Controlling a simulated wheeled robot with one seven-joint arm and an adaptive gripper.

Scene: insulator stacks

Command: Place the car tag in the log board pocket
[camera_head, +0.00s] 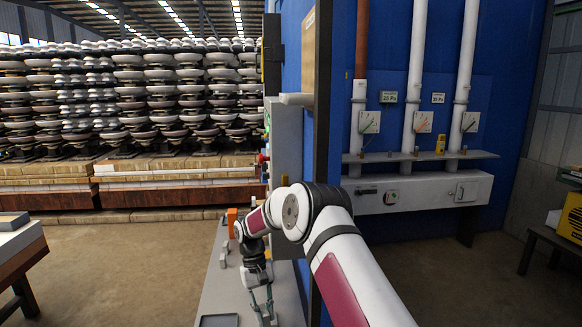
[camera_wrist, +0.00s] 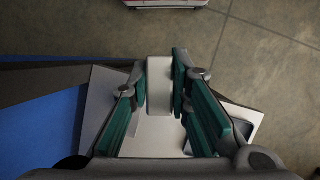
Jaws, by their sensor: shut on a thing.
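My gripper (camera_head: 264,314) points down over the grey bench in the head view. In the wrist view its teal-padded fingers (camera_wrist: 163,75) are closed on a pale, block-like piece, which I take to be the car tag (camera_wrist: 159,88). The tag is upright between the fingertips; its face and any marking cannot be read. In the head view the tag cannot be made out. A brown board (camera_head: 308,52) on the blue panel's edge, seen nearly edge-on, may be the log board. Its pocket cannot be made out.
The grey bench (camera_head: 217,284) runs below my gripper, with a dark tray (camera_head: 218,321) at its near end. A grey cabinet (camera_head: 285,150) stands beside the arm. Gauges, pipes and a shelf (camera_head: 420,157) line the blue wall at right. Open floor (camera_head: 130,265) lies left.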

